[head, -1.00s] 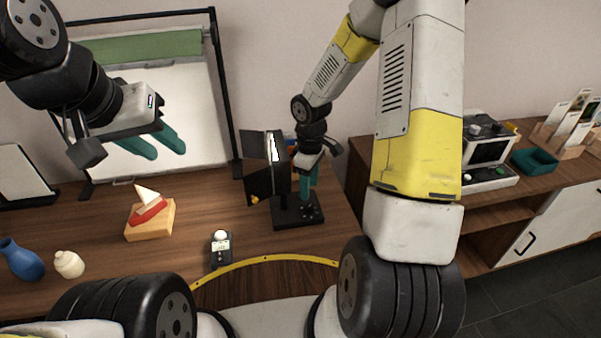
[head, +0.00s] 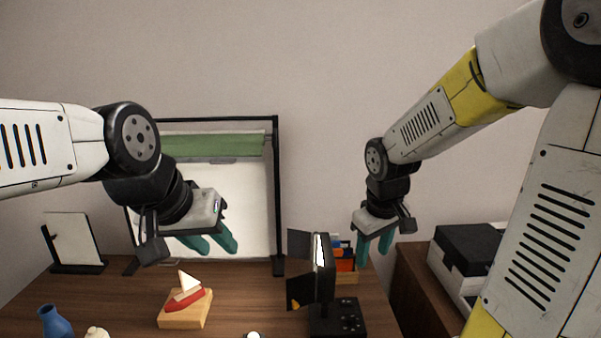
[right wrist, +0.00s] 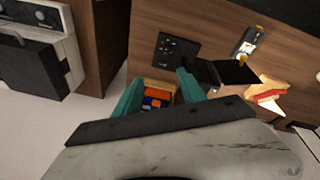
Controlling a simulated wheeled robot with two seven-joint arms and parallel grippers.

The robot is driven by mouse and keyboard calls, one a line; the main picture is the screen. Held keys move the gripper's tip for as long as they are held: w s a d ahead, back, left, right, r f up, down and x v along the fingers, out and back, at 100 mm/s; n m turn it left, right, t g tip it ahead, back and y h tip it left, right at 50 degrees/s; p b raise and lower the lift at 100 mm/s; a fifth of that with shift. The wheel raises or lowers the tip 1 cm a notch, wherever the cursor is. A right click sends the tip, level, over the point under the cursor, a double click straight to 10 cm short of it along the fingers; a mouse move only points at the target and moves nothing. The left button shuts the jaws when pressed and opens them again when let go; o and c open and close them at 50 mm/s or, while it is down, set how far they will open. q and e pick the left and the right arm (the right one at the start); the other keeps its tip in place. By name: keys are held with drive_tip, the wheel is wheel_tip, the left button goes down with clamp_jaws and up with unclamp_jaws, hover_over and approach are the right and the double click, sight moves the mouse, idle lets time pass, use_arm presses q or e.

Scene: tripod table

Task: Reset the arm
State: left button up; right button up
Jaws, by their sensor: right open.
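My right gripper (head: 375,248) has teal fingers that point down, and it hangs in the air above and right of a black studio lamp (head: 322,275). In the right wrist view its two fingers (right wrist: 160,92) are spread, with nothing between them. My left gripper (head: 213,244) also has teal fingers pointing down. It is in the air in front of the white backdrop, above the toy sailboat. Its two fingers show apart, with nothing visible held.
The wooden table (head: 120,290) bears a toy sailboat (head: 187,300), a blue vase (head: 54,322), a cream jar (head: 96,333) and a box with colourful items (head: 345,262). A framed white backdrop (head: 250,200) stands behind. A dark-topped machine (head: 465,250) is at right.

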drive_tip(key=s+a+r+m+t+y, duration=0.2)
drive_tip(key=s+r+m, duration=0.3)
drive_tip(key=s+r, duration=0.5)
drive_tip(key=shift+s+r+t, duration=0.3)
drive_tip(key=shift+s+t, duration=0.4)
drive_tip(key=shift+s, duration=0.5)
